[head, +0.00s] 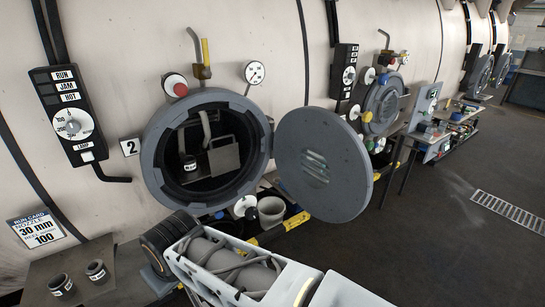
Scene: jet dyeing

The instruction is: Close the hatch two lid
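Hatch two (153,165) is a round opening with a grey ring in the pale vessel wall, beside a "2" label (130,146). Its round grey lid (330,192) stands swung open to the right, with a glossy patch near its middle. The lid is apart from most of the ring; the dark inside shows, with a small labelled cylinder (190,163) and a grey block (223,161). My arm crosses the bottom centre, below the hatch and lid. My gripper's fingers do not show.
A control box (68,115) hangs left of the hatch. A red-topped button (175,86), valve (202,65) and gauge (254,72) sit above it. Two labelled cylinders (97,271) stand on a shelf at lower left.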

